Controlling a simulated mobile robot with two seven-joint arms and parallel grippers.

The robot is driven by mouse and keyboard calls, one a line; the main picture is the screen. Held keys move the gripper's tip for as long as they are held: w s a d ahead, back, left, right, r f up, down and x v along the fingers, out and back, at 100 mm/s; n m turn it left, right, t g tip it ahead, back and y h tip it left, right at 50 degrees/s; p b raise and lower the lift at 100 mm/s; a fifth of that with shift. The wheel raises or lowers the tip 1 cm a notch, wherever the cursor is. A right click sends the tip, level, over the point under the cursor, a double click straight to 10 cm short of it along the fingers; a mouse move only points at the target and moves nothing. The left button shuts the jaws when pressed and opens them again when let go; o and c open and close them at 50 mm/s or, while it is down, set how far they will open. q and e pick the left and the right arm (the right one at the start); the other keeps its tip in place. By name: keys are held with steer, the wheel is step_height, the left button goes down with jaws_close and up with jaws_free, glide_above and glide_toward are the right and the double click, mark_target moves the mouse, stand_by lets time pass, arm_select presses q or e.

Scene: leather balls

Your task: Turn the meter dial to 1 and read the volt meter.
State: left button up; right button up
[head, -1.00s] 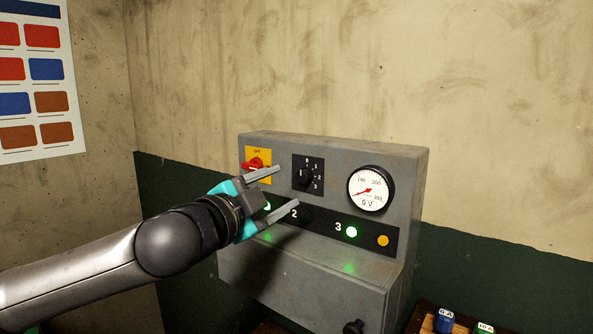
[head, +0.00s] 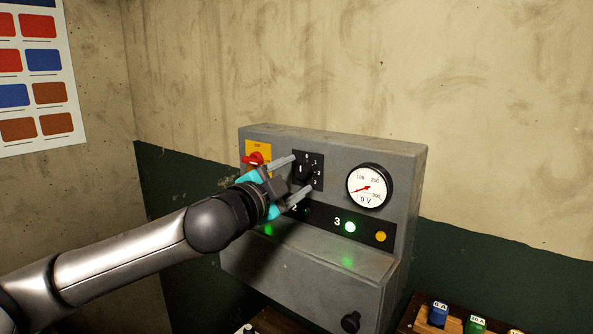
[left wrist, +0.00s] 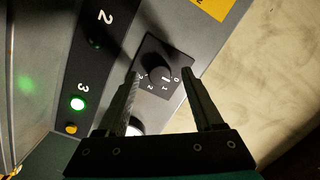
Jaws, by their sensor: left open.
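The black meter dial (head: 303,171) sits on a dark plate marked 0 to 3 on the grey panel (head: 400,180). It also shows in the left wrist view (left wrist: 158,73), with its white pointer line toward 0. In the left wrist view the dial lies beyond and between the fingertips (left wrist: 162,76), with nothing gripped. My right gripper is not in view.
A red switch (head: 254,159) on a yellow plate is left of the dial. Below are a lit green lamp (head: 350,227) by the 3 and an orange lamp (head: 380,236). A black knob (head: 350,322) sticks out lower down. Labelled blue (head: 438,315) and green (head: 476,325) pieces stand at bottom right.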

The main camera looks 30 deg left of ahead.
arm_select(q)
steer(key=shift+w, duration=0.45)
jaws_close()
stand_by(0.4)
